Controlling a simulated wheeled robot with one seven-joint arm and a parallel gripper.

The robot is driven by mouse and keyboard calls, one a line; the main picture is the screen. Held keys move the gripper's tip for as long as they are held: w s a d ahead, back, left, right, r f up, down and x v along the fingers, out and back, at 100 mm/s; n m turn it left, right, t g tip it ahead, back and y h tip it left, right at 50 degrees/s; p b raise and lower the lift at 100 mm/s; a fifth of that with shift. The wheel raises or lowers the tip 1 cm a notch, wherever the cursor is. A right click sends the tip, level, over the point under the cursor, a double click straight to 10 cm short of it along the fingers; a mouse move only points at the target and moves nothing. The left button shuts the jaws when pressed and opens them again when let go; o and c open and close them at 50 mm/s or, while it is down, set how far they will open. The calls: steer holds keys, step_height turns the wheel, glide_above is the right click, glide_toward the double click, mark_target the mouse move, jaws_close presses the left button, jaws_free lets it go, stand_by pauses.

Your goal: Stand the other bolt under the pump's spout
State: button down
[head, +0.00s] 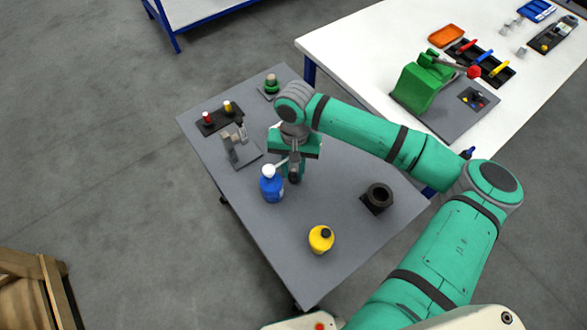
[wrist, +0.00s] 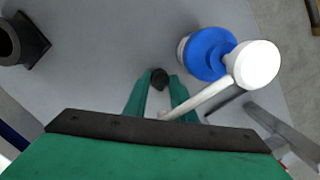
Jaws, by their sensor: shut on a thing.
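The pump is a blue bottle (head: 271,188) with a white head (head: 268,170), standing upright on the grey table. In the wrist view its white head (wrist: 256,63) is at the right, and its pale spout (wrist: 200,99) reaches toward my gripper, crossing in front of the right finger. My gripper (head: 293,172) points down just right of the pump. It is shut on a dark, round-ended bolt (wrist: 159,77), which also shows low at the fingertips in the head view (head: 294,178). I cannot tell whether the bolt touches the table.
A yellow bottle (head: 320,239) stands at the table's front, and a black ring on a block (head: 378,197) at the right. A grey metal fixture (head: 240,147) and a black holder (head: 219,117) with red- and yellow-topped pieces are behind left. A green-topped piece (head: 271,86) is at the back.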

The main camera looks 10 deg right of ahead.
steer(key=c, duration=1.5)
jaws_free()
steer(key=shift+f, duration=0.15)
steer(key=shift+o, duration=0.2)
step_height(320, 180, up, 12)
steer(key=w, duration=0.1)
steer(key=shift+w+d+r, duration=0.2)
steer(key=shift+d, duration=0.1)
